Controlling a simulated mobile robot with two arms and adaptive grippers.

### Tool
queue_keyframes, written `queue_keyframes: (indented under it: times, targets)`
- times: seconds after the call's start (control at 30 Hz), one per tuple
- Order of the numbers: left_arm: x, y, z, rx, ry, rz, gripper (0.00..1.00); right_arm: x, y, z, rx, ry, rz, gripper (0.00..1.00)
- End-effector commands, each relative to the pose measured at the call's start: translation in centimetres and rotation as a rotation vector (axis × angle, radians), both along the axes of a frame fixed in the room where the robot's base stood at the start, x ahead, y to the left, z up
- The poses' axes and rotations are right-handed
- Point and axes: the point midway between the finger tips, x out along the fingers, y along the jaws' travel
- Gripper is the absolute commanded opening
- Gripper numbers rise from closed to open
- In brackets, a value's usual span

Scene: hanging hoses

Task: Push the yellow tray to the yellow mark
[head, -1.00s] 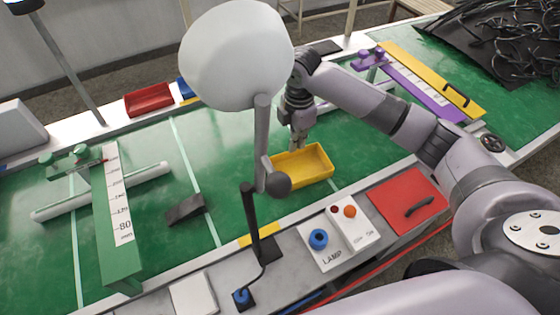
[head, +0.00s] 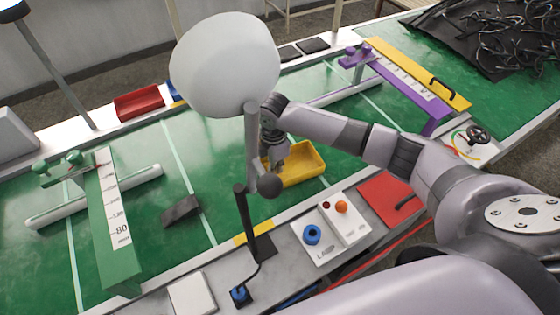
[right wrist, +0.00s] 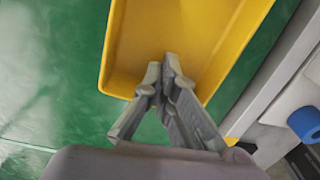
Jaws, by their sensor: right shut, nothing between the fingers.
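The yellow tray (head: 308,166) lies on the green bench top, behind the lamp and button panel; its left part is partly hidden by my right gripper and the lamp stem. The yellow mark (head: 253,231) is a strip on the bench's front rail, to the left of the tray and nearer to me. My right gripper (head: 278,164) is at the tray's left end. In the right wrist view the shut, empty fingers (right wrist: 164,72) reach over the end wall of the tray (right wrist: 185,35); contact is unclear. My left gripper is not in view.
A white-shaded lamp (head: 228,65) stands before the work area, its stem close to my gripper. A dark wedge (head: 181,209) lies on the green top to the left. A panel with blue and orange buttons (head: 330,230) and a red plate (head: 386,200) sit in front.

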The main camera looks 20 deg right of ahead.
Motion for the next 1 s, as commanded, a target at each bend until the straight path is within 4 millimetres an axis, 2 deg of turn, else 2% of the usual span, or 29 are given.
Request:
queue_keyframes:
  times: [0.27, 0.37, 0.47, 0.7, 0.9, 1.0]
  targets:
    - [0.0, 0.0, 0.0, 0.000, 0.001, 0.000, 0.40, 0.0, 0.0, 0.0, 0.000, 0.000, 0.000, 0.00]
    - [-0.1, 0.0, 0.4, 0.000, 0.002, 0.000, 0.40, -0.1, 0.7, 0.1, 0.002, 0.001, 0.002, 0.00]
    - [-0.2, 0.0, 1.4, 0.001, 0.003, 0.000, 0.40, -0.3, 2.6, 0.4, 0.004, 0.003, 0.003, 0.00]
    - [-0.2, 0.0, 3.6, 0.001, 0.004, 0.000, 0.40, -0.9, 9.8, 0.4, 0.006, 0.003, 0.005, 0.00]
    - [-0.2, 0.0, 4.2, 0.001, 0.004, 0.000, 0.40, -1.5, 15.5, 0.1, 0.004, 0.002, 0.003, 0.00]
    - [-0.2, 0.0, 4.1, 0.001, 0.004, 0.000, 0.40, -1.7, 17.6, 0.0, 0.004, 0.002, 0.001, 0.00]
